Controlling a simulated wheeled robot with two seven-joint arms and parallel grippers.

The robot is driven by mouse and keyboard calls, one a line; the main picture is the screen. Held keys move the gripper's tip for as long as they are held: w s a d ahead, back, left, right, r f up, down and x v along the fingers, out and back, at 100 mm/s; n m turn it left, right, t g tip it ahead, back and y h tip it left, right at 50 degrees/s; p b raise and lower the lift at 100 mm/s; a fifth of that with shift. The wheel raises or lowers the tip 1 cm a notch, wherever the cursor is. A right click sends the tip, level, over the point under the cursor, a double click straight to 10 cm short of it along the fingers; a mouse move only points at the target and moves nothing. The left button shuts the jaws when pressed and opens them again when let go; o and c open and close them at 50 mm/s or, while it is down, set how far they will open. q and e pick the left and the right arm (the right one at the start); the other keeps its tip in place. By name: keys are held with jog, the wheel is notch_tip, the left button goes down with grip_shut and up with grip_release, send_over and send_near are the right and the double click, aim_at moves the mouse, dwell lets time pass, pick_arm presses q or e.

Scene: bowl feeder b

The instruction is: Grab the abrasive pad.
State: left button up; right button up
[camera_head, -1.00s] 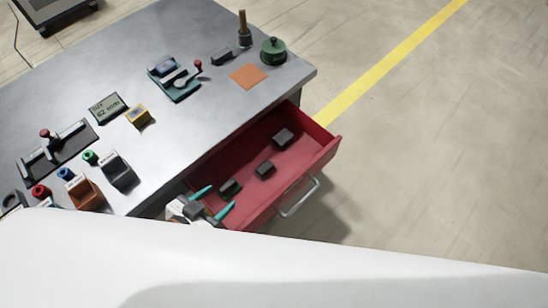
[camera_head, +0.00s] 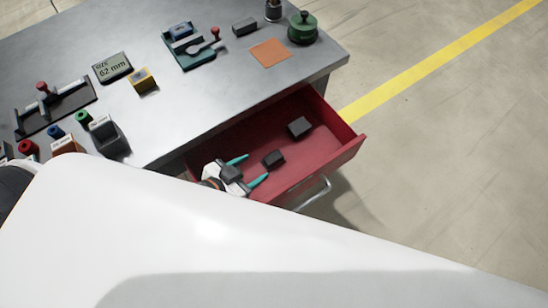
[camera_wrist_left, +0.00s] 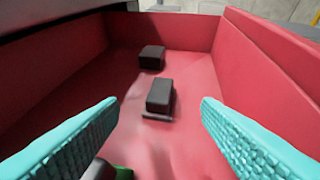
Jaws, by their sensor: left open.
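My left gripper (camera_head: 256,167) is open and empty over the open red drawer (camera_head: 345,153), its teal fingers pointing along the drawer floor. Two dark blocks lie in the drawer: a nearer block (camera_head: 274,158) just ahead of the fingertips and a farther block (camera_head: 300,127). In the left wrist view the nearer block (camera_wrist_left: 160,95) sits between the finger lines, beyond the tips, with a thin layer at its base. A dark item with a green part (camera_wrist_left: 122,173) is cut off at the bottom edge there. I cannot tell which item is the abrasive pad. My right gripper is not in view.
The drawer walls (camera_wrist_left: 190,30) enclose the blocks. On the grey bench (camera_head: 190,95) are an orange square sheet (camera_head: 270,53), a green round container (camera_head: 302,28), a teal fixture (camera_head: 190,45) and a display (camera_head: 112,67). Drawer floor beyond the blocks is clear.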

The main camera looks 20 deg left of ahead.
aim_at(272, 158)
pick_arm(q)
jog(key=x, duration=0.7)
jog(key=shift+w+d+f, duration=0.15)
jog(key=shift+w+d, duration=0.05)
jog(key=shift+w, duration=0.15)
jog(key=shift+s, duration=0.1)
jog(key=shift+c, duration=0.4)
jog(key=c, duration=1.1)
